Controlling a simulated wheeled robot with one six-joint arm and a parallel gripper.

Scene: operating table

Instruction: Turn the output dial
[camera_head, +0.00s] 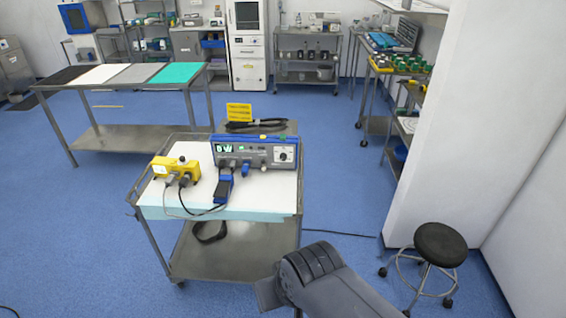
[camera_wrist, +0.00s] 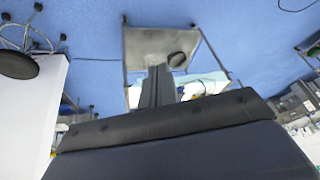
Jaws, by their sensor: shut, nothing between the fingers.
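The output dial (camera_head: 284,155) is a small dark knob on a pale panel. It sits at the right end of the front of a blue and grey generator (camera_head: 240,151) with lit green displays. The generator stands at the back of a white-draped cart (camera_head: 160,205). My gripper (camera_wrist: 159,68) shows in the wrist view as shut, empty dark fingers pointing toward the cart. In the head view my arm is at the bottom, in front of the cart and well apart from the dial. The dial cannot be made out in the wrist view.
A yellow box (camera_head: 176,168) with plugged cables and a blue and black connector (camera_head: 223,189) lie on the cart. A yellow sign (camera_head: 239,112) stands behind the generator. A black stool (camera_head: 440,244) and white wall (camera_head: 470,120) are at right. Blue floor is open at left.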

